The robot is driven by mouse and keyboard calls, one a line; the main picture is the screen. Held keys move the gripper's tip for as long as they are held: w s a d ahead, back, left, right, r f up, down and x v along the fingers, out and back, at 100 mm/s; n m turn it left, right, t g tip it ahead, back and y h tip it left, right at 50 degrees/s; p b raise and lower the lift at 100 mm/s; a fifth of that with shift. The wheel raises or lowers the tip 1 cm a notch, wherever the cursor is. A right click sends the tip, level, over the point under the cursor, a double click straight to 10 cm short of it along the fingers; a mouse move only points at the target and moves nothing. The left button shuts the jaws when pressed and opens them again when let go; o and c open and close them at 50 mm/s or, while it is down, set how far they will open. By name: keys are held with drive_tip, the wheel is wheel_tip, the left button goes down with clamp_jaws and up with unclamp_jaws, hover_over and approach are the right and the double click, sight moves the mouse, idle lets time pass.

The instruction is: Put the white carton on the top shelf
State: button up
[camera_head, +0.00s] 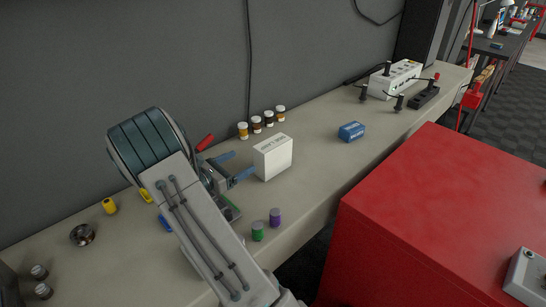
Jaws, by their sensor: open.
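The white carton (273,158) stands upright on the long grey bench, near its middle. My gripper (236,168) is just left of the carton, with its two blue-grey fingers spread and pointing toward it. The near finger reaches close to the carton's left side; I cannot tell whether it touches. Nothing shows between the fingers. My arm covers part of the bench to the left. I cannot make out a top shelf in this view.
Several small capped bottles (262,122) stand behind the carton. A blue box (351,131) lies to its right. A purple container (275,217) and a green container (257,230) stand near the front edge. A white power unit (394,79) sits far right. A red cabinet (430,215) fills the right foreground.

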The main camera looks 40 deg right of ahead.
drive_tip(key=p, duration=0.2)
approach(269, 144)
drive_tip(key=d, duration=0.5)
drive_tip(key=shift+d+f, duration=0.15)
drive_tip(key=d+p, duration=0.1)
drive_tip(key=d, duration=0.1)
drive_tip(key=d+p, duration=0.1)
drive_tip(key=d, duration=0.1)
drive_tip(key=shift+w+d+f, duration=0.2)
drive_tip(key=shift+w+d, duration=0.05)
drive_tip(key=shift+d, duration=0.1)
drive_tip(key=c, duration=1.7)
drive_tip(key=shift+r+b, duration=0.3)
drive_tip(key=shift+r, duration=0.2)
drive_tip(key=r, duration=0.2)
drive_tip(key=r+b, duration=0.1)
drive_tip(key=shift+s+d+r, duration=0.15)
drive_tip(key=shift+s+r, duration=0.05)
drive_tip(key=shift+s, duration=0.05)
drive_tip(key=s+d+r+b, duration=0.2)
drive_tip(key=s+d+r, duration=0.3)
drive_tip(key=s, duration=0.5)
drive_tip(key=shift+r+b, duration=0.3)
drive_tip(key=shift+r, duration=0.55)
